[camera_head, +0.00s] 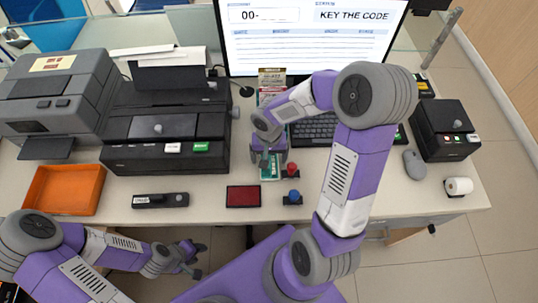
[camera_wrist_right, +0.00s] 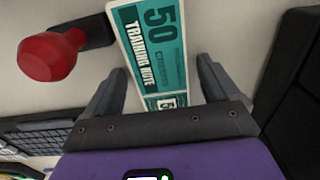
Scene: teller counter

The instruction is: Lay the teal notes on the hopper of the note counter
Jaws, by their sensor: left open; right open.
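The teal notes (camera_head: 270,173) lie on the counter in the head view, partly hidden by my right gripper (camera_head: 268,160). In the right wrist view, the top teal note (camera_wrist_right: 155,45) reads "50 TRAINING NOTE". My right gripper (camera_wrist_right: 160,88) is open, with one finger on each side of the notes and no grip on them. The black machine (camera_head: 165,155) with white and green buttons, left of the notes, looks like the note counter; its raised dark back (camera_head: 170,79) may be the hopper. My left gripper (camera_head: 190,256) is open and empty, in front of the counter edge.
A red-knobbed stamp (camera_head: 292,169) stands close beside the notes and also shows in the right wrist view (camera_wrist_right: 48,58). A blue-knobbed stamp (camera_head: 293,196) and a dark red pad (camera_head: 243,196) are nearby. The keyboard (camera_head: 315,130) and monitor (camera_head: 310,38) are behind.

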